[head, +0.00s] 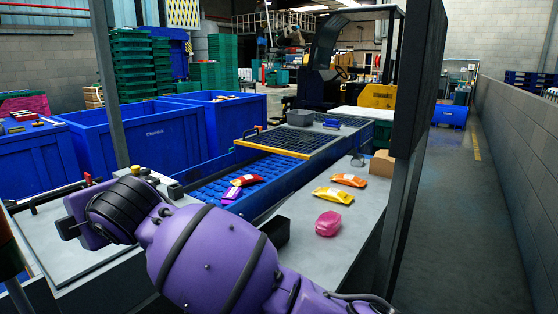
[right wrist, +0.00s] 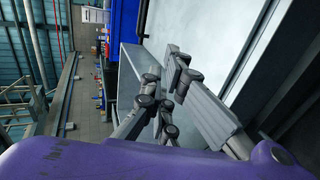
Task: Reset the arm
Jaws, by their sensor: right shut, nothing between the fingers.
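My right arm (head: 215,255) comes in from the lower right of the head view and reaches across to the left, with its wrist over the near grey table. Its gripper fingers cannot be made out clearly in the head view. In the right wrist view my right gripper (right wrist: 166,78) is shut and empty, with a pale grey surface behind it. My left gripper is not in view.
A pink packet (head: 327,224), a yellow packet (head: 333,195) and an orange packet (head: 348,180) lie on the right-hand grey table. Red (head: 246,180) and purple (head: 231,194) packets lie on the blue conveyor (head: 276,173). A dark post (head: 401,220) stands right.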

